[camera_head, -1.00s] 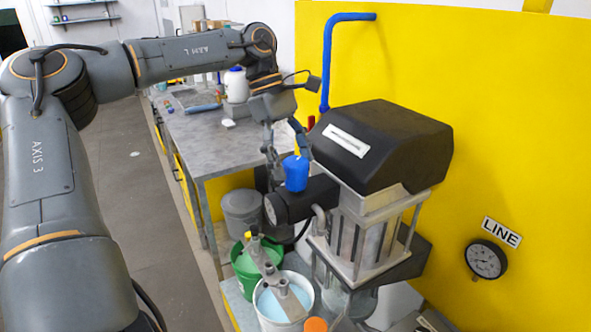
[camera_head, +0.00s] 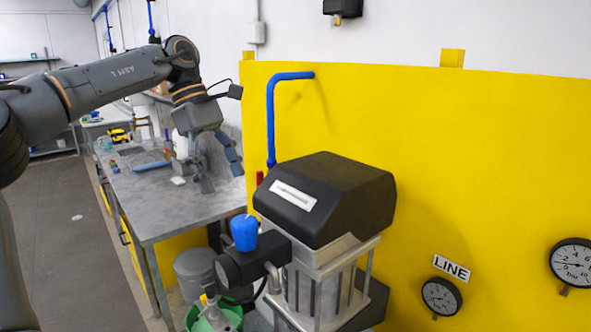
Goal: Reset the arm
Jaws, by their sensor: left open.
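My left arm comes in from the left. Its gripper (camera_head: 221,172) points down with its fingers spread, open and empty, in front of the grey workbench. It is up and to the left of the blue knob (camera_head: 244,232), clear of it. The blue knob stands upright on the dark fitting at the left side of the agitator machine (camera_head: 325,200), which has a black cover and a metal frame. My right gripper does not show.
A grey workbench (camera_head: 165,205) with bottles and tools stands behind. A grey bin (camera_head: 195,272) and a green bucket (camera_head: 203,322) sit below the machine. A yellow wall (camera_head: 470,160) with a blue pipe (camera_head: 270,120) and gauges (camera_head: 441,297) closes the right. Open floor lies left.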

